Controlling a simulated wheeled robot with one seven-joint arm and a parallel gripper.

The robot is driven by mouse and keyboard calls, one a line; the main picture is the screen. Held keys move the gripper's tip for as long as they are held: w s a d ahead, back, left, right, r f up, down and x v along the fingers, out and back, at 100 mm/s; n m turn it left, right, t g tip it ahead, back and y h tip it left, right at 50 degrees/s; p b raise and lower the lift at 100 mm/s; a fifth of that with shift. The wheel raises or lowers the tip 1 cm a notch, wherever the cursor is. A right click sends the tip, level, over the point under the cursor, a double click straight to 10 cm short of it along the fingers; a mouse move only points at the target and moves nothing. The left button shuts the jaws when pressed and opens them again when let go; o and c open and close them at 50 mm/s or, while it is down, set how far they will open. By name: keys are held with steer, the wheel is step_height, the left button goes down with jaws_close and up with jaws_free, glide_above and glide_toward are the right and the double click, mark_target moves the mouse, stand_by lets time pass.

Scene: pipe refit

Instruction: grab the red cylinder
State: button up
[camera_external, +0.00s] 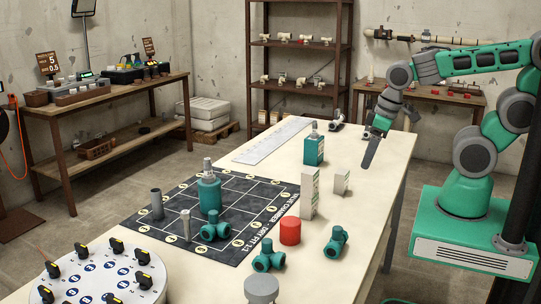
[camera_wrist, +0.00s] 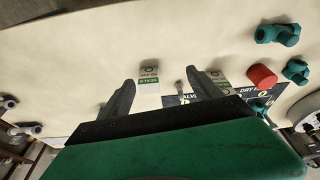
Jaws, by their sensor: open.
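The red cylinder (camera_external: 290,231) stands upright on the pale table, at the right edge of the black printed mat (camera_external: 178,243), among teal pipe fittings. In the wrist view the red cylinder (camera_wrist: 262,76) is at the right, beyond the right finger. My gripper (camera_external: 371,152) hangs over the far part of the table, well apart from the cylinder. In the wrist view my gripper (camera_wrist: 160,88) shows two dark fingers spread wide with nothing held between them.
Teal fittings (camera_external: 268,258) and (camera_external: 336,242) flank the cylinder. White boxes (camera_external: 309,193) and (camera_external: 341,182) stand behind it. A teal bottle (camera_external: 314,148) is farther back. A grey round piece (camera_external: 261,289) is in front. The table's right strip is mostly bare.

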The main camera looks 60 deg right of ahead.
steer(key=w+a+r+n, duration=0.3)
steer(key=w+r+n, duration=0.5)
steer(key=r+n, duration=0.2)
steer(key=n+g, duration=0.3)
steer(key=n, duration=0.6)
glide_above(290, 221)
steer(key=f, duration=1.2)
steer(key=shift+w+a+f, duration=0.25)
steer(key=shift+a+f, duration=0.05)
steer(key=shift+f, duration=0.1)
steer(key=f, duration=0.2)
steer(key=f+p, duration=0.1)
steer(key=f, duration=0.4)
steer(key=shift+s+d+f, duration=0.25)
steer(key=shift+d+f, duration=0.1)
steer(key=shift+f, duration=0.05)
jaws_close()
steer(key=shift+r, duration=0.15)
